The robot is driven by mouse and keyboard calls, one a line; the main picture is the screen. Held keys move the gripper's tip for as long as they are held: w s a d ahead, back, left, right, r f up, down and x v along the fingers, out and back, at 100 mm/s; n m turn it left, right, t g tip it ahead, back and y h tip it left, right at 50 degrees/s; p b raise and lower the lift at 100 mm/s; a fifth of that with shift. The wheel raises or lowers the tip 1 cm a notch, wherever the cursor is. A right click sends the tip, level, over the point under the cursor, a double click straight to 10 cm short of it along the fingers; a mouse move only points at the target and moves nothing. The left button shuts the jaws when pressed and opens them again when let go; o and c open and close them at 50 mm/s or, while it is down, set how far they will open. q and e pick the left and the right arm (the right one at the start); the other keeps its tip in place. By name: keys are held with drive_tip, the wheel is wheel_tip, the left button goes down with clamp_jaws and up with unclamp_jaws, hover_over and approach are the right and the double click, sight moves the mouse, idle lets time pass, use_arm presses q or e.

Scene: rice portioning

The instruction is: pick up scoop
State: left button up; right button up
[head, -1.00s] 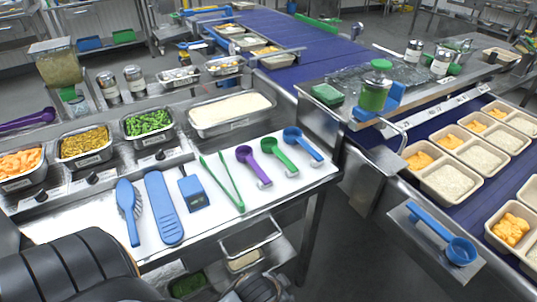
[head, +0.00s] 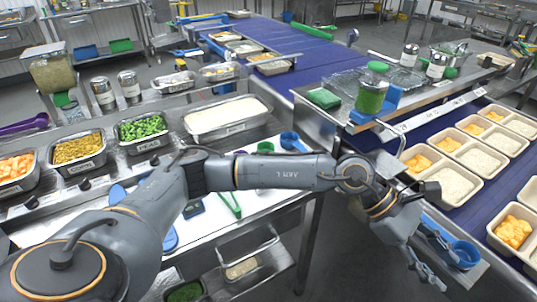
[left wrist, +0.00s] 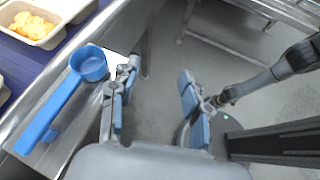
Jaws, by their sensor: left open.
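A blue scoop (head: 465,253) lies on a small metal shelf (head: 478,272) at the side of the right conveyor. In the left wrist view the scoop (left wrist: 88,63) is at the upper left, its handle slanting down-left. My left gripper (head: 425,268) is open and empty, in front of the shelf and apart from the scoop. In the left wrist view the gripper (left wrist: 158,75) has its fingers spread over the floor, with the scoop beyond the left finger. In the head view my left wrist partly hides the scoop's handle. My right gripper is not in view.
Smaller blue (head: 292,141) and green (head: 265,147) scoops lie on the white board, partly behind my left arm. Trays of rice (head: 452,184) and orange food stand on the right conveyor (head: 482,200). The conveyor frame's edge is beside the shelf. Open floor lies between counter and conveyor.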

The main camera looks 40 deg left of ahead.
use_arm(q)
drive_tip(key=w+a+f+m+t+y, duration=0.1)
drive_tip(key=w+a+y, duration=0.45)
drive_tip(key=a, duration=0.65)
drive_tip(key=w+a+f+m+t+y, duration=0.15)
drive_tip(key=w+a+y, duration=0.4)
drive_tip(key=a, duration=0.55)
drive_tip(key=a+r+y, duration=0.3)
drive_tip(key=a, duration=0.5)
drive_tip(key=a+r+y, duration=0.2)
drive_tip(key=a+r, duration=0.1)
drive_tip(key=a, duration=0.4)
drive_tip(key=shift+n, duration=0.25)
drive_tip(key=x, duration=0.5)
drive_tip(key=p+x, duration=0.1)
drive_tip(key=x, duration=0.2)
drive_tip(key=shift+w+a, duration=0.2)
drive_tip(key=shift+w, duration=0.15)
drive_tip(key=x, duration=0.2)
drive_tip(key=p+x, duration=0.1)
drive_tip(key=x, duration=0.1)
drive_tip(key=shift+w+a+r, duration=0.1)
drive_tip(key=shift+w+a, duration=0.05)
drive_tip(key=shift+w, duration=0.3)
drive_tip(key=shift+w+a+f, duration=0.1)
drive_tip(key=shift+a+f, duration=0.1)
drive_tip(key=shift+f, duration=0.35)
clamp_jaws()
